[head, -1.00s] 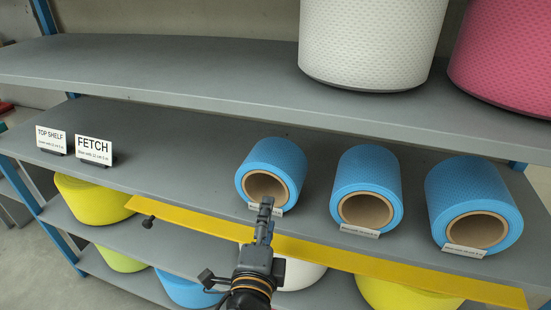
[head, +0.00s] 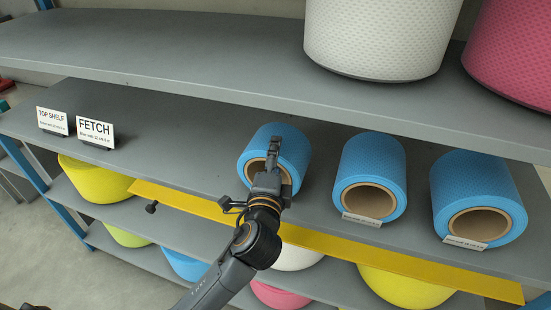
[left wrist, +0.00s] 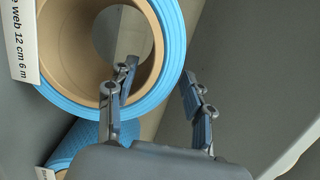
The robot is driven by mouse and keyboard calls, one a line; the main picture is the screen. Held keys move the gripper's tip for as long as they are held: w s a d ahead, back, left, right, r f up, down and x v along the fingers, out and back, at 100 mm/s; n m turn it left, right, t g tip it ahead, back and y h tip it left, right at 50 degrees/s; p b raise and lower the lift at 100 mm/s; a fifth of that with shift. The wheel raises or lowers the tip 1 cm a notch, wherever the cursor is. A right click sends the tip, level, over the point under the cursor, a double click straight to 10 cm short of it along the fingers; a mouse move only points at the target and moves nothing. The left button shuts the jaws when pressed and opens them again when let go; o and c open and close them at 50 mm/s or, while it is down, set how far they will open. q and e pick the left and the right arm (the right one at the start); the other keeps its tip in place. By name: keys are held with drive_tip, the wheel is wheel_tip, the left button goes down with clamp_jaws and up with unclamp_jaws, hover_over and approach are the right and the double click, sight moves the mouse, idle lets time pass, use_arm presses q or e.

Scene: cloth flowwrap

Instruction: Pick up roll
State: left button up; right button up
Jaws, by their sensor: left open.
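Three blue rolls with brown cardboard cores lie on the middle shelf in the head view: the left roll (head: 253,150), the middle roll (head: 370,163) and the right roll (head: 480,185). My left gripper (head: 273,148) is in front of the left roll and hides part of its core. In the left wrist view the gripper (left wrist: 158,70) is open. One finger overlaps the core opening of the near roll (left wrist: 172,45), the other is outside its blue rim. I cannot tell how far the first finger reaches in. My right gripper is not in view.
A FETCH sign (head: 95,131) and a TOP SHELF sign (head: 52,121) stand at the shelf's left. A yellow strip (head: 400,267) runs along its front edge. The upper shelf (head: 200,68) overhangs, with white (head: 380,35) and pink (head: 515,55) rolls on it.

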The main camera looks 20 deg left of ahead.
use_arm(q)
drive_tip(key=w, duration=0.4)
drive_tip(key=shift+a+p, duration=0.3)
drive_tip(key=shift+a, duration=0.05)
drive_tip(key=shift+s, duration=0.1)
drive_tip(key=c, duration=0.3)
clamp_jaws()
